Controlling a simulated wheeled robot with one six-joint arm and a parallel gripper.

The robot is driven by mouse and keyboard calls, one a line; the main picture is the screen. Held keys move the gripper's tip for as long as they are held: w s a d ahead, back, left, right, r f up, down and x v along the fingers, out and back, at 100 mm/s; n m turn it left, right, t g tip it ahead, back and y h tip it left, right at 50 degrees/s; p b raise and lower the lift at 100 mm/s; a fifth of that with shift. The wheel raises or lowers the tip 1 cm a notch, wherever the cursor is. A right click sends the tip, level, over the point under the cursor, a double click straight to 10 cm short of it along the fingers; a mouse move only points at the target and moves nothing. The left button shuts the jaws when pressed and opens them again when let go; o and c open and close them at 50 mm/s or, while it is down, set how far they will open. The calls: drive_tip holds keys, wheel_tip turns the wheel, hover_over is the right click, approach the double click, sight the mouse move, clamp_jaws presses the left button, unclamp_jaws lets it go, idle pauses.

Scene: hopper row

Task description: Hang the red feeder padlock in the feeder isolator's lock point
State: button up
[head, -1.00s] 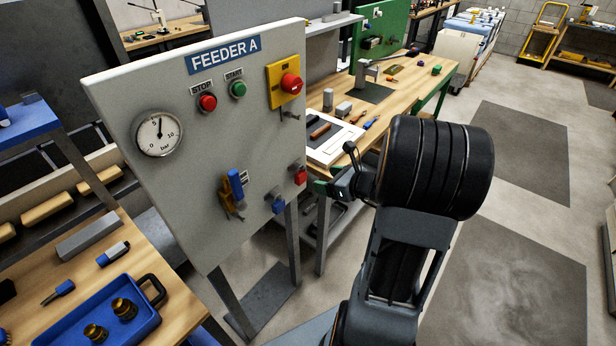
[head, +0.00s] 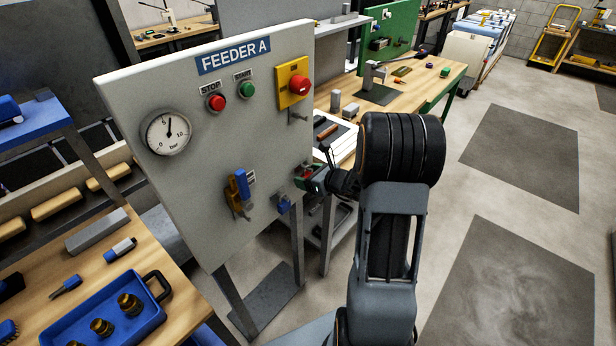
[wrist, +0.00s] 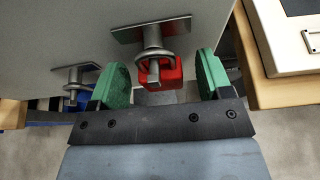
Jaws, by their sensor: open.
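The red feeder padlock (wrist: 173,72) hangs by its grey shackle from a bracket peg (wrist: 152,36) on the panel. My gripper (wrist: 162,80) is open, with its green fingertips to the left and right of the padlock and a gap to each. In the head view the padlock (head: 308,169) is partly hidden by my gripper (head: 303,178) at the panel's lower right. The feeder isolator (head: 293,83), a yellow plate with a red knob, sits at the panel's upper right. Its grey lock point (head: 297,116) sticks out just below and appears empty.
A yellow and blue valve handle (head: 239,191) is on the grey panel (head: 200,140). A wooden bench (head: 426,78) stands behind to the right, with a white-edged tray near my arm.

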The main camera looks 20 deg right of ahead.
drive_tip(key=shift+r, duration=0.1)
drive_tip(key=c, duration=1.1)
